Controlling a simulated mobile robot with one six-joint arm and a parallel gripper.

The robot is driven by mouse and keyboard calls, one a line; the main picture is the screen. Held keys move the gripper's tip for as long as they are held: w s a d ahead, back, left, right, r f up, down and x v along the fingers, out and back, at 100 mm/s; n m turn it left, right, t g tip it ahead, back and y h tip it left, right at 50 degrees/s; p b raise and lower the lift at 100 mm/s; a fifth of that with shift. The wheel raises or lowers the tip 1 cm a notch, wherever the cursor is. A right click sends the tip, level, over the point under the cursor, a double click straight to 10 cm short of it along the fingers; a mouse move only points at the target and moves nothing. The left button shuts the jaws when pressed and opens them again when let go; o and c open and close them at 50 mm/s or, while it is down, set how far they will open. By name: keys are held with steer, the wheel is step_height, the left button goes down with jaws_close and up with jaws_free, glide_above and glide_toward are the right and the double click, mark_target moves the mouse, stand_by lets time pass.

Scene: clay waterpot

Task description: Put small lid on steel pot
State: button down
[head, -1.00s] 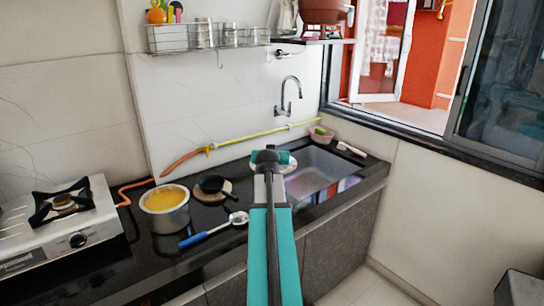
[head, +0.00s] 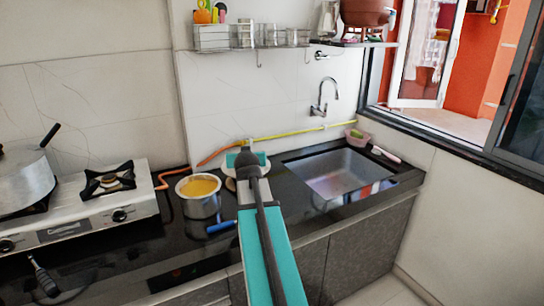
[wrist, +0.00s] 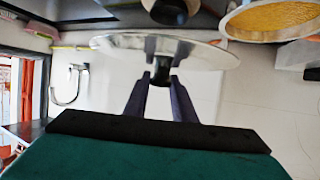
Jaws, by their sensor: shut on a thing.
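The steel pot (head: 201,205), open on top with yellow contents, stands on the black counter right of the stove. Its rim and yellow contents also show at the upper right of the wrist view (wrist: 275,22). My gripper (head: 247,162) is right of the pot in the head view. In the wrist view, its dark fingers (wrist: 161,88) are shut on the knob of the small lid (wrist: 195,54), a shiny steel disc. In the head view the lid (head: 262,158) is mostly hidden behind my gripper, with a pale edge showing.
A large pot (head: 25,182) sits on the stove (head: 85,212) at left. A blue-handled spoon (head: 221,227) lies in front of the steel pot, partly hidden by my arm. The sink (head: 340,172) is at right. A yellow and orange hose (head: 280,135) runs along the wall.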

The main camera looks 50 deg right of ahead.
steer(key=w+a+n+t+y, duration=0.15)
steer(key=w+a, duration=0.25)
steer(key=a, duration=0.6)
steer(key=w+a+n+y, duration=0.2)
steer(key=w+a, duration=0.1)
steer(key=a, duration=0.6)
steer(key=w+a+n+t+y, duration=0.15)
steer(key=w+a, duration=0.25)
steer(key=a, duration=0.6)
steer(key=a+f+n+y+b, duration=0.1)
steer(key=a+f+b, duration=0.3)
steer(key=a, duration=0.5)
steer(key=a+f+n+y+b, duration=0.2)
steer(key=a+f+b, duration=0.2)
steer(key=a, duration=0.5)
steer(key=shift+w+a+f+y+b, duration=0.2)
steer(key=shift+w+y+b, duration=0.1)
steer(key=shift+b, duration=0.7)
